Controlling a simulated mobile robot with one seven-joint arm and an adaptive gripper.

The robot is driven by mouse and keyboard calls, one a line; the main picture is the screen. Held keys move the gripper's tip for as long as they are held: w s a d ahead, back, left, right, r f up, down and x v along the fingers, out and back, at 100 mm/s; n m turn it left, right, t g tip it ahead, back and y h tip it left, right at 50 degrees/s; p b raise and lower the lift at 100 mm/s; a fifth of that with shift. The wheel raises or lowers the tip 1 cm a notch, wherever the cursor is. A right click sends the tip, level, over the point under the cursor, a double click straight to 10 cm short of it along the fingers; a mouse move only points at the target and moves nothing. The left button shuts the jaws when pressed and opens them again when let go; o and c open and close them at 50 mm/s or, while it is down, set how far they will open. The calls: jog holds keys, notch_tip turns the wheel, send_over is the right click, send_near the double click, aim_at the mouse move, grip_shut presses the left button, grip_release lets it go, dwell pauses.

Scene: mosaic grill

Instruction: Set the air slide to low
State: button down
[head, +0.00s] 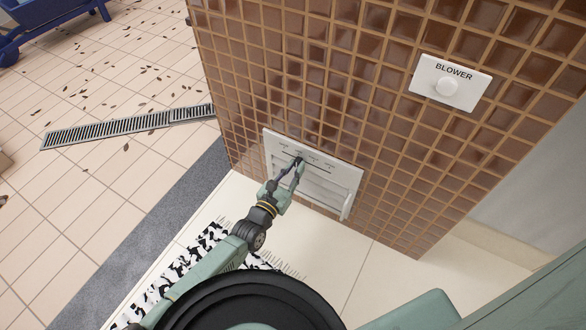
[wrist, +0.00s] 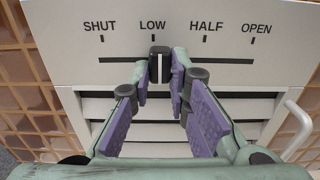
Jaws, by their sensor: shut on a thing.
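The air slide panel (head: 290,148) is a white plate low on the tiled wall. In the wrist view it is marked SHUT, LOW, HALF and OPEN above a dark horizontal slot (wrist: 222,61). The black slide knob (wrist: 159,58) with a white line stands in the slot under the LOW label (wrist: 152,26), with its line a touch right of the LOW tick. My gripper (wrist: 161,72) has its purple-padded fingers on both sides of the knob, shut on it. In the head view my gripper (head: 297,166) hides the knob's lower part.
Louvre slats (wrist: 110,108) lie below the slot, and a white handle (wrist: 294,130) stands out at the panel's right. A BLOWER plate with a round knob (head: 447,86) is higher on the wall. A floor drain grate (head: 125,128) runs across the tiles at left.

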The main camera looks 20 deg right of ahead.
jog(key=shift+w+a, duration=0.25)
jog(key=c, duration=1.5)
grip_release()
jog(key=v, duration=1.2)
